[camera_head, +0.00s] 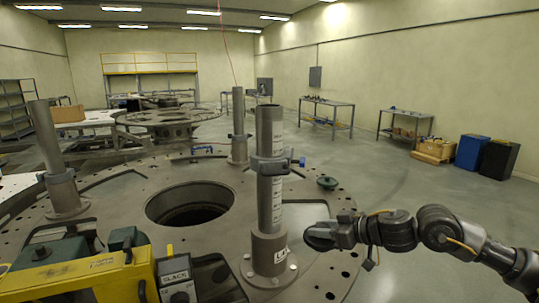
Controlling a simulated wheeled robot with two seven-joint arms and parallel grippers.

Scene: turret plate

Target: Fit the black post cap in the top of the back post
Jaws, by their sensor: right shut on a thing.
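The back post (238,126) is a grey upright tube with a collar, standing at the far side of the round turret plate (110,232). From here I cannot see into its top. My right gripper (322,236) comes in from the right, low beside the foot of the front post, well short of the back post. It is shut on a small dark thing at its tip, apparently the black post cap (318,241), which blends with the dark fingers. I cannot tell whether it touches the front post. My left gripper is out of view.
The front post (270,170) and left post (48,150) stand tall on the plate. A large hole (190,203) opens in its middle. A green round item (327,183) lies at the right rim. Yellow equipment (80,277) fills the lower left.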

